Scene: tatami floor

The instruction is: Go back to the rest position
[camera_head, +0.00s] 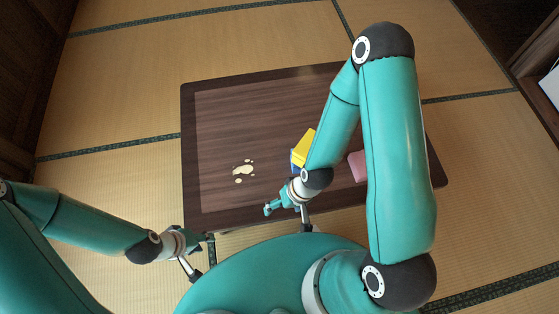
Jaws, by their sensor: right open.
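My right gripper (272,208) is open, over the near edge of the low dark wooden table (230,113). Nothing shows between its fingers. Its teal arm comes in from the right and bends over the right part of the table. My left gripper (206,243) is low at the left, just off the near edge of the table. It is small and seen from the side, so I cannot tell whether its fingers are open or shut.
A yellow and blue object (303,147) and a pink block (357,165) are partly hidden by that arm. The table's left part is clear. Tatami floor (120,100) surrounds it.

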